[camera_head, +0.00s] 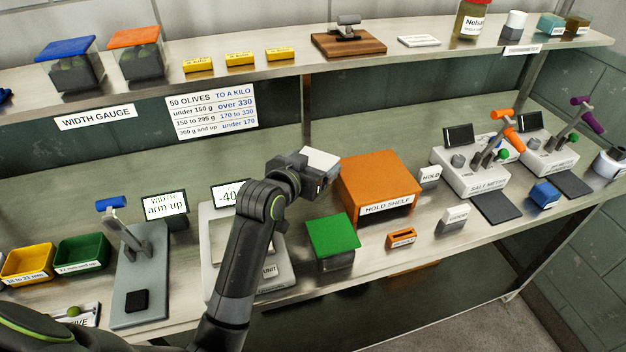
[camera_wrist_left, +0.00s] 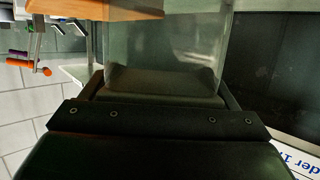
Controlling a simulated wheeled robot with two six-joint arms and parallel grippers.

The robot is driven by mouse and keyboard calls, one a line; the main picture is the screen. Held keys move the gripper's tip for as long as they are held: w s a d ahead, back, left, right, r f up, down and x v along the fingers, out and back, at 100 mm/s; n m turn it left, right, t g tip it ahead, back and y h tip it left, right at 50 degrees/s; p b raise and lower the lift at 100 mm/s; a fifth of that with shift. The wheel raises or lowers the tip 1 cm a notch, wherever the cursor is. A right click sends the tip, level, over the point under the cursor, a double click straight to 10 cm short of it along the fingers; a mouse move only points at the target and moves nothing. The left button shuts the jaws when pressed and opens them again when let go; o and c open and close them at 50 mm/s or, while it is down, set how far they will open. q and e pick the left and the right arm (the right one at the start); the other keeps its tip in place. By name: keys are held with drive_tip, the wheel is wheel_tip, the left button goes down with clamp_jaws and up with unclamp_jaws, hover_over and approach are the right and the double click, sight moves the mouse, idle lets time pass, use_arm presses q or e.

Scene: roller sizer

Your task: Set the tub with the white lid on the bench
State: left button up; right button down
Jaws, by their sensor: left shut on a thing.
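The tub with the white lid (camera_head: 321,158) is held up above the bench, in front of the back wall and just left of the orange hold shelf. My left gripper (camera_head: 318,183) is shut on it and covers much of its body. In the left wrist view the tub's clear wall (camera_wrist_left: 178,40) fills the space beyond my gripper (camera_wrist_left: 165,85). The bench (camera_head: 372,258) runs below. My right gripper is in neither view.
The orange hold shelf (camera_head: 380,182) and a green-lidded tub (camera_head: 332,236) stand near my arm. A scale (camera_head: 218,283) with a display lies partly behind my arm. The salt meter (camera_head: 465,178) stands to the right. An upper shelf (camera_head: 285,71) overhangs the back.

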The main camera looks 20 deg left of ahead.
use_arm(q)
wheel_tip(320, 180, down, 4)
drive_tip(key=shift+a+r, duration=0.1)
drive_tip(key=shift+r, duration=0.15)
drive_tip(key=shift+f, duration=0.2)
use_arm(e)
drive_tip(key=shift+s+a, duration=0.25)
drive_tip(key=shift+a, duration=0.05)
use_arm(q)
drive_tip(key=shift+f, duration=0.5)
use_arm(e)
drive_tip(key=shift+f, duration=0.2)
use_arm(q)
drive_tip(key=shift+f, duration=0.1)
